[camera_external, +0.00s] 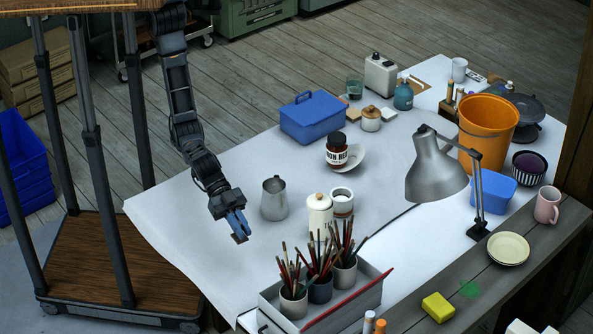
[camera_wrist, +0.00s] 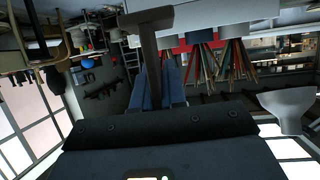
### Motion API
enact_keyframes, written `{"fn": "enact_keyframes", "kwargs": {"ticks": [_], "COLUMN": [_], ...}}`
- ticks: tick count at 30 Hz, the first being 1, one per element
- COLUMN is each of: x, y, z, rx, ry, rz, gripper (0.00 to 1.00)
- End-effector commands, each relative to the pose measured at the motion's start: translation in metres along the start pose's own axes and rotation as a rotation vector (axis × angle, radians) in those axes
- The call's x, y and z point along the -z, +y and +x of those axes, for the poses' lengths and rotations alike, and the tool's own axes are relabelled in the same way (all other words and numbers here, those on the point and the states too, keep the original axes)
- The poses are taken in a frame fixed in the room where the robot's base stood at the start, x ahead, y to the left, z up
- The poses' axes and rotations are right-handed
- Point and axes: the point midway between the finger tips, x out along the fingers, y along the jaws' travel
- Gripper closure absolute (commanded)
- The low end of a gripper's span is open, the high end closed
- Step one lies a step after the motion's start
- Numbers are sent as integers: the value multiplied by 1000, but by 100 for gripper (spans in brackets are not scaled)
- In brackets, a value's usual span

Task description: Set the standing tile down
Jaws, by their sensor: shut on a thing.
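My gripper (camera_external: 237,226) has blue fingers and points down over the near left part of the white table (camera_external: 180,215). It is shut on the tile (camera_external: 241,238), a small brown piece showing just below the fingertips. In the wrist view, which has the table at the top, the tile (camera_wrist: 149,45) is dark and T-shaped, with a long stem and a flat crosspiece at its table end. The blue fingers (camera_wrist: 173,85) are beside the stem and partly hidden by it. I cannot tell whether the crosspiece touches the table.
A metal pitcher (camera_external: 274,199) stands close to the right of my gripper. Brush pots in a grey tray (camera_external: 368,298) stand at the front right; brushes (camera_wrist: 233,60) also show in the wrist view. A white lidded jar (camera_external: 320,214) is behind them. The table left of my gripper is clear.

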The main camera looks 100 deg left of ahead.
Motion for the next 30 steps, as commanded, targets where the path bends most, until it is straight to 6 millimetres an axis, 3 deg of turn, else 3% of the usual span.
{"fn": "enact_keyframes", "kwargs": {"ticks": [9,15,23,30], "x": [-23,-19,-16,-32], "y": [77,107,118,81], "z": [-12,-36,-54,-32], "rx": [202,374,475,486], "ry": [5,6,2,-2], "rz": [-79,-154,-196,-199], "gripper": [100,100,100,100]}}
